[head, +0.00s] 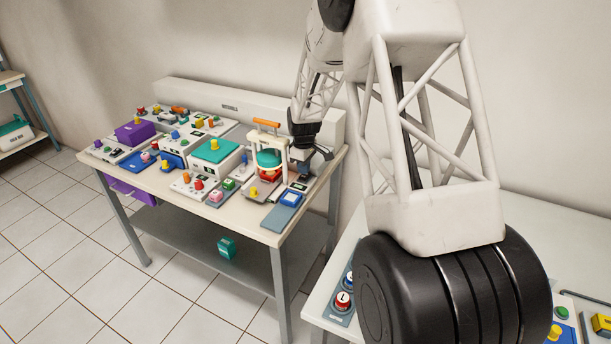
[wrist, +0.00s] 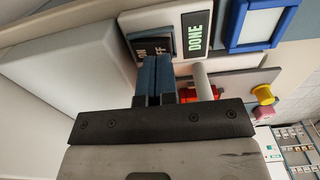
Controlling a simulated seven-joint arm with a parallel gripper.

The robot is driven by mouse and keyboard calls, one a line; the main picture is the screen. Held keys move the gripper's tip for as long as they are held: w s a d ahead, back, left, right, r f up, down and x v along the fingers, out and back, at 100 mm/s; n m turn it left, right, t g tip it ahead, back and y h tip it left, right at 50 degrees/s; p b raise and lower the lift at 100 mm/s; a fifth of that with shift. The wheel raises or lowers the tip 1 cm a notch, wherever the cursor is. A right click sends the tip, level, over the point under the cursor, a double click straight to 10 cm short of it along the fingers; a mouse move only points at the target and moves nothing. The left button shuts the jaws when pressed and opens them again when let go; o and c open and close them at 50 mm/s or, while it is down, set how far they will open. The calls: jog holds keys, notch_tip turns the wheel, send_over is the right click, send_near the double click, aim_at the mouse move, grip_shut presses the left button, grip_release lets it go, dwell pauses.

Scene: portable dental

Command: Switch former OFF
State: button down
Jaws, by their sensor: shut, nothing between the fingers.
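In the wrist view, a dark rocker switch (wrist: 150,42) with partly hidden ON and OFF lettering sits beside a black-framed DONE label (wrist: 196,32). My gripper (wrist: 151,62) is shut and empty, its blue fingertips at the lower edge of the switch. I cannot tell whether they touch it. The fingers hide part of the switch, and its tilt is unclear. In the head view, the former (head: 268,158) has a white frame, a teal dome and an orange handle. My gripper (head: 310,160) is just right of it, low over the table's back right corner.
The table (head: 262,228) is crowded with several devices, including a teal-topped box (head: 215,151) and a purple box (head: 135,132). A blue-framed pad (wrist: 256,22) lies right of the DONE label. A white post (wrist: 204,80) stands close right of my fingers. A long pale housing (head: 228,106) runs along the back.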

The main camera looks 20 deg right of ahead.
aim_at(304, 176)
jog(key=shift+f, duration=1)
dwell(0.9)
jog(key=shift+r, duration=0.1)
jog(key=shift+r, duration=3.45)
